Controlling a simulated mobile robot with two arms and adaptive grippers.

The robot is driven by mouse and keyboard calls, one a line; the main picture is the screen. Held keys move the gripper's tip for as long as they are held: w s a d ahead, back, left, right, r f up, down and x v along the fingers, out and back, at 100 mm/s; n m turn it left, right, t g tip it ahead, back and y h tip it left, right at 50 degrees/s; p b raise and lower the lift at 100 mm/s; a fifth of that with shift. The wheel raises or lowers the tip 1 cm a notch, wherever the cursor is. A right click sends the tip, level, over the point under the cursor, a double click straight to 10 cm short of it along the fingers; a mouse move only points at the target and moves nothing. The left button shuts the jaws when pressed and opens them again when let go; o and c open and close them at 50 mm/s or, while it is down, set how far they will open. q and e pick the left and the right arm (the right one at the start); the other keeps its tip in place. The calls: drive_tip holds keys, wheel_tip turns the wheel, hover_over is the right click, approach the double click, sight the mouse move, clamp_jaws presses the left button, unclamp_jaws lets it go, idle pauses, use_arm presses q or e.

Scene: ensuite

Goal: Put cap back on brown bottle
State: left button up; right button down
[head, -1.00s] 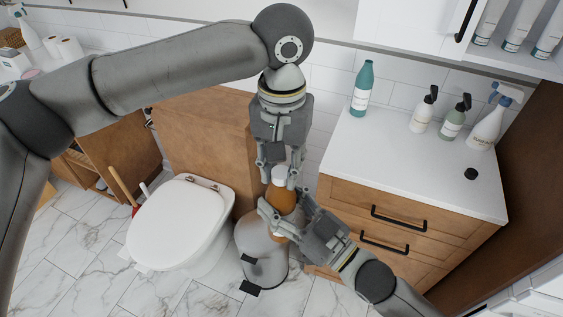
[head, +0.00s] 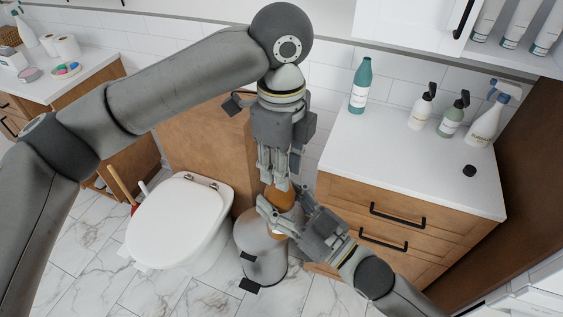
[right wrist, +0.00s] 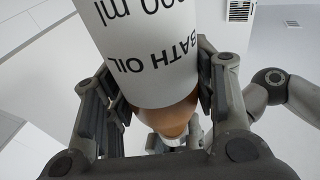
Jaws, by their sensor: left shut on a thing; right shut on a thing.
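The brown bottle (head: 280,198) is upright in my right gripper (head: 285,215), which is shut around its body. In the right wrist view the bottle (right wrist: 165,118) shows a brown shoulder and a white "BATH OIL" label. My left gripper (head: 277,182) points down from above and is shut at the bottle's top, where the white cap sits. Its fingers hide most of the cap in the head view, so I cannot tell how fully it is seated. The left fingers are close above the bottle's shoulder.
A grey bin (head: 262,250) stands below the grippers. A white toilet (head: 182,222) is to the left. At right, a white-topped cabinet (head: 395,165) holds a teal bottle (head: 359,88), pump bottles, a spray bottle (head: 487,122) and a small black cap (head: 469,171).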

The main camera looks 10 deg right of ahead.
use_arm(q)
drive_tip(key=m, duration=0.5)
drive_tip(key=shift+a+m, duration=0.1)
drive_tip(key=shift+m, duration=0.2)
drive_tip(key=m, duration=0.6)
drive_tip(key=shift+a+m, duration=0.1)
drive_tip(key=shift+m, duration=0.3)
drive_tip(key=m, duration=1.1)
drive_tip(key=shift+w+a, duration=0.1)
drive_tip(key=o, duration=0.6)
drive_tip(key=shift+o, duration=0.2)
